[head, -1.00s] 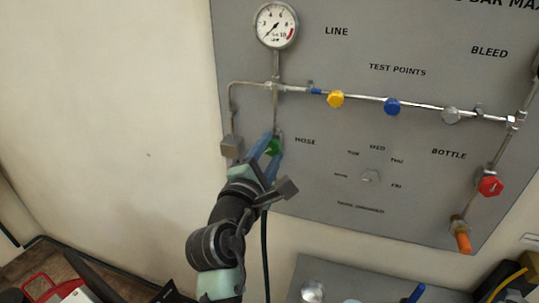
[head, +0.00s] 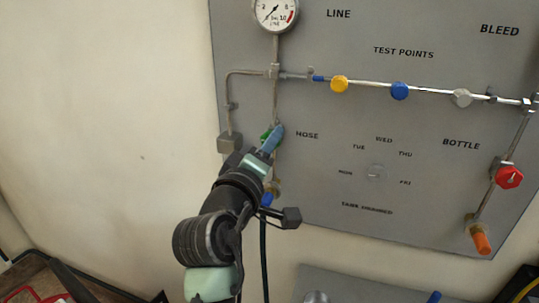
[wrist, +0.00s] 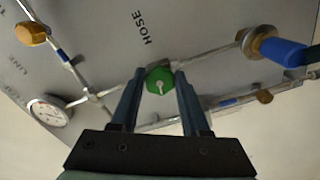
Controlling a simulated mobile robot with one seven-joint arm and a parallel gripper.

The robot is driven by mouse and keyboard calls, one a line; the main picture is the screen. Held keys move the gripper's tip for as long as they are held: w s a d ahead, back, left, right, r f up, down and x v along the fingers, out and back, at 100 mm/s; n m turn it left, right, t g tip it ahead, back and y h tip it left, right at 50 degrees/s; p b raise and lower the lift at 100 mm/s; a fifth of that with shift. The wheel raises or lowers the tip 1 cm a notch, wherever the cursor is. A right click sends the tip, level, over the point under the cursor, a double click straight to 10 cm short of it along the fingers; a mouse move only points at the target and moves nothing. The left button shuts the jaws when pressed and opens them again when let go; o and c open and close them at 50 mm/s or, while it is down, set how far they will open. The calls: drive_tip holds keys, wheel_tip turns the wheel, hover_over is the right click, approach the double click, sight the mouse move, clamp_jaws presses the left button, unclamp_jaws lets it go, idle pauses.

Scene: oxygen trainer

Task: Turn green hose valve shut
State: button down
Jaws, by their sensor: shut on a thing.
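The green hose valve (head: 265,135) is a small round knob on the grey panel, left of the word HOSE, partly hidden behind my fingers in the head view. In the wrist view the green valve (wrist: 160,82) shows its face with a pale pointer mark. My gripper (head: 272,138) reaches up to it from below. In the wrist view my gripper (wrist: 159,76) has one blue finger on each side of the knob, shut on it.
The line gauge (head: 275,13) is above the valve. Yellow (head: 339,84), blue (head: 400,91) and grey (head: 462,98) test point knobs run to the right. A red bottle valve (head: 509,177) is at far right. A blue hose fitting (wrist: 283,50) with a dark hose sits below the green valve.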

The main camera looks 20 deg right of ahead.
drive_tip(key=shift+w+a+f+m+b, duration=0.1)
drive_tip(key=shift+m+b, duration=2.5)
drive_tip(key=shift+m, duration=1.3)
drive_tip(key=shift+w+a+f+m+b, duration=0.1)
drive_tip(key=shift+m+b, duration=2.45)
drive_tip(key=shift+m, duration=1.35)
drive_tip(key=shift+c, duration=1.9)
unclamp_jaws()
drive_tip(key=shift+r, duration=0.1)
drive_tip(key=shift+s, duration=0.1)
